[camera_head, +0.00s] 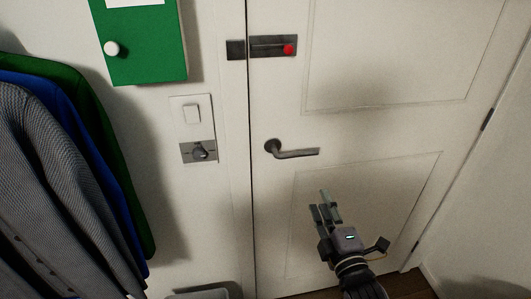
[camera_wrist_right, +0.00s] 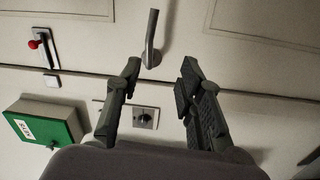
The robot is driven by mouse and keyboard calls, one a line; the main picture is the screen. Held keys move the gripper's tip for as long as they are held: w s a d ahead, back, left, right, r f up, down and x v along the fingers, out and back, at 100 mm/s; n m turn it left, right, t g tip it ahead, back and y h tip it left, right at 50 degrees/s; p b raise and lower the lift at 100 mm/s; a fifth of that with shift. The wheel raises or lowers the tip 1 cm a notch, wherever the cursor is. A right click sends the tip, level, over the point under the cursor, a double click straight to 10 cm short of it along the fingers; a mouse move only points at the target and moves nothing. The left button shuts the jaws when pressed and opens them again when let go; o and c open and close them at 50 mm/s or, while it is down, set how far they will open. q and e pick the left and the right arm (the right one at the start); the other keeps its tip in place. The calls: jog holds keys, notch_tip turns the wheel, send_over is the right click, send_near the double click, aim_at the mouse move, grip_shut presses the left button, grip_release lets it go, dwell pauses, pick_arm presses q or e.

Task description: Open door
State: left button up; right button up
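The white door (camera_head: 385,130) is shut against its frame. Its dark lever handle (camera_head: 292,151) points right, about level. It also shows in the right wrist view (camera_wrist_right: 151,40), ahead of and between the fingers. Above it is a dark slide bolt (camera_head: 266,45) with a red knob (camera_head: 289,49) at its right end. My right gripper (camera_head: 325,200) is below and slightly right of the handle, apart from it. In the right wrist view its fingers (camera_wrist_right: 161,64) are spread with nothing between them. My left gripper is not in view.
A green box (camera_head: 140,45) hangs on the wall left of the door. A light switch (camera_head: 191,113) and a dial plate (camera_head: 198,152) sit below it. Jackets (camera_head: 60,170) hang at the far left. Another wall (camera_head: 490,200) meets the door's right side.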

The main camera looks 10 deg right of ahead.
aim_at(304, 154)
jog(key=w+r+p, duration=0.1)
jog(key=w, duration=0.4)
jog(key=w+p, duration=0.1)
jog(key=w, duration=0.5)
jog(key=w+r+p, duration=0.1)
jog(key=w, duration=0.5)
jog(key=shift+a+r, duration=0.25)
jog(key=shift+r, duration=0.1)
jog(key=shift+c, duration=0.5)
grip_shut()
